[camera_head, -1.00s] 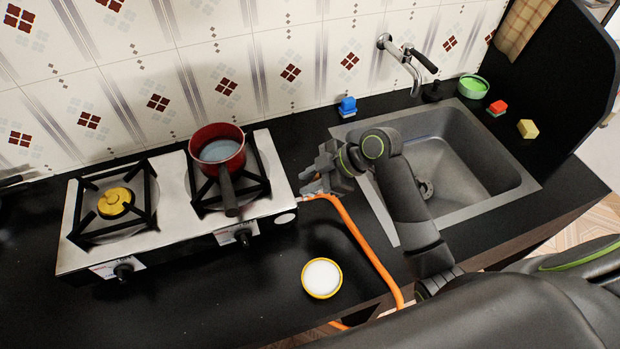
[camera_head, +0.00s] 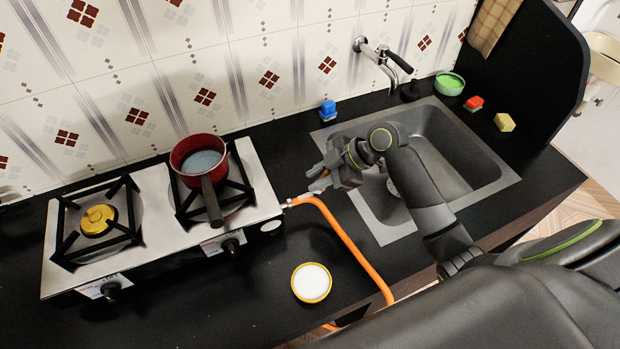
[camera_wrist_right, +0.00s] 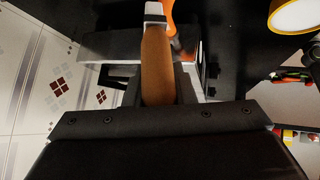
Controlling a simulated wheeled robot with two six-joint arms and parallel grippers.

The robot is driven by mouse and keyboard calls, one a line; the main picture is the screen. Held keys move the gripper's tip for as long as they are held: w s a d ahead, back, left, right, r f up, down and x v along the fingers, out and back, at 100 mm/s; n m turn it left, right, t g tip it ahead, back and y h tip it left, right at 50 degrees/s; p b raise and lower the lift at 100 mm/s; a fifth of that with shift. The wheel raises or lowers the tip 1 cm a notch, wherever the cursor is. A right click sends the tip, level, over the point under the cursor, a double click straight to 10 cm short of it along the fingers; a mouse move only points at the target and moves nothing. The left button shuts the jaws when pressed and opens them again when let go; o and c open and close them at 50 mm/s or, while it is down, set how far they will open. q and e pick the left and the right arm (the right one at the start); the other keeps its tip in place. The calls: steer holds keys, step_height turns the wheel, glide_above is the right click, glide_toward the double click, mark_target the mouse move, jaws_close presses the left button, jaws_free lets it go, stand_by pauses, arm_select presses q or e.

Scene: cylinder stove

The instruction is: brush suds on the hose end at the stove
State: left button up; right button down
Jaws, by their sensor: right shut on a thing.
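My right gripper (camera_head: 318,180) is beside the stove's right end, a little above and right of the hose end (camera_head: 289,204). In the right wrist view it is shut on the brown handle of a brush (camera_wrist_right: 157,65); a pale band shows at the handle's far end. The bristles are not clear. The orange hose (camera_head: 345,238) meets the stove (camera_head: 262,190) at its right side. Whether suds are on the hose end is too small to tell. A yellow bowl of white suds (camera_head: 311,282) sits on the counter. My left gripper is out of view.
A red pot (camera_head: 197,148) stands on the right burner, its handle toward the front. The sink (camera_head: 440,165) is to the right, under my right arm. A blue sponge (camera_head: 328,110) lies near the wall. The counter around the bowl is clear.

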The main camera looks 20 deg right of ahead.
steer(key=a, duration=0.5)
steer(key=shift+s+a+f, duration=0.15)
steer(key=shift+a, duration=0.25)
stand_by(0.3)
step_height(320, 180, up, 6)
steer(key=p, duration=0.5)
steer(key=shift+a, duration=0.1)
step_height(320, 180, up, 3)
steer(key=p, duration=0.3)
stand_by(0.3)
